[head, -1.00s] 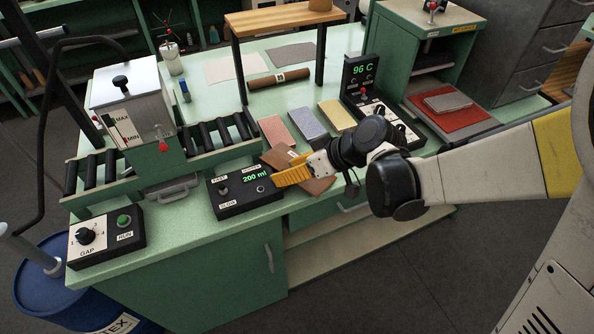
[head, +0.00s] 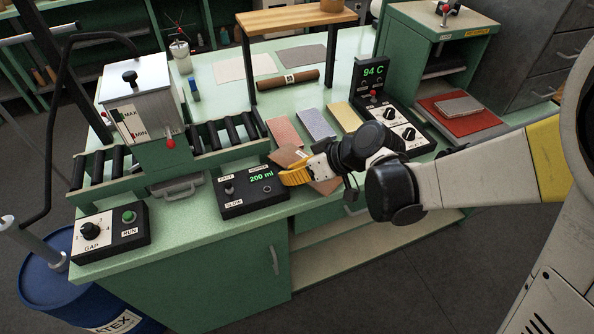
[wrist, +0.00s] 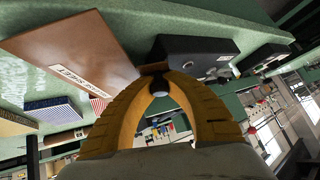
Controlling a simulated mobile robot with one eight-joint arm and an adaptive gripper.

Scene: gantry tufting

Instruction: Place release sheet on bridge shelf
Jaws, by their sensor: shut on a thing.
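My yellow gripper (wrist: 155,72) is shut on the sheet's edge there. I cannot tell how far the sheet is above the bench. The bridge shelf is a wooden board (head: 290,20) on dark legs at the back of the bench, with a brown round object on its right end.
Pink (head: 283,132), blue-grey (head: 316,124) and yellow (head: 346,115) pads lie behind the sheet. A black 200 ml box (head: 245,202) stands left of my gripper, a 94 C control unit (head: 400,128) to the right. A brown roll (head: 288,79) lies under the shelf.

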